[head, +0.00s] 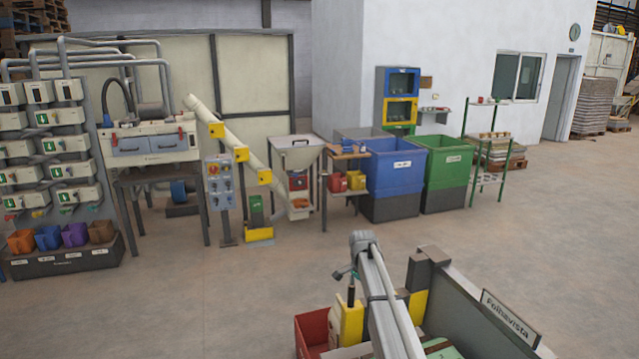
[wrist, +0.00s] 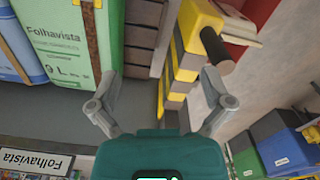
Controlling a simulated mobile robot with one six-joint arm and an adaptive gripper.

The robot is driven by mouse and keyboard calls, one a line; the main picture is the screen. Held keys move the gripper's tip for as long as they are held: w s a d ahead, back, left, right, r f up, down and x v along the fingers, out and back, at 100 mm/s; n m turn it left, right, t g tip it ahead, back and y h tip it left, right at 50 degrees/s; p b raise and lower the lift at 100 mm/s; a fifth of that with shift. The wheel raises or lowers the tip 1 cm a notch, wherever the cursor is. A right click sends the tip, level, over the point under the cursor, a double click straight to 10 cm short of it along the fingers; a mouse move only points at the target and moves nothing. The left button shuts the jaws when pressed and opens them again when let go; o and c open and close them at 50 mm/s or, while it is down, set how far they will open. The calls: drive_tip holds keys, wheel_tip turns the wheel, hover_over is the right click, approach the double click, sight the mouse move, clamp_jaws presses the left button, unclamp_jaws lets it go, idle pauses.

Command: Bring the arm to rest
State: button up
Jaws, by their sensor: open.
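My gripper (wrist: 160,77) shows in the wrist view with its two grey fingers spread wide apart. Nothing is between the fingers. Green-and-cream sacks marked Folhavista (wrist: 62,45) are at the upper left of that view, apart from the left finger. A yellow-and-black striped post (wrist: 180,60) with a dark round handle (wrist: 217,52) lies beyond the right finger; I cannot tell how near it is. In the head view my grey arm link rises at the lower centre; I cannot make out the gripper there.
A grey-walled station with a Folhavista sign (head: 508,314) is at the lower right, with a red bin (head: 312,332) beside it. A blue bin (head: 396,166) and a green bin (head: 446,166) stand further back, near a hopper (head: 298,158).

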drive_tip(key=s+d+n, duration=0.3)
drive_tip(key=s+n, duration=0.8)
drive_tip(key=s, duration=2.3)
drive_tip(key=shift+s+d, duration=0.2)
drive_tip(key=shift+s, duration=0.1)
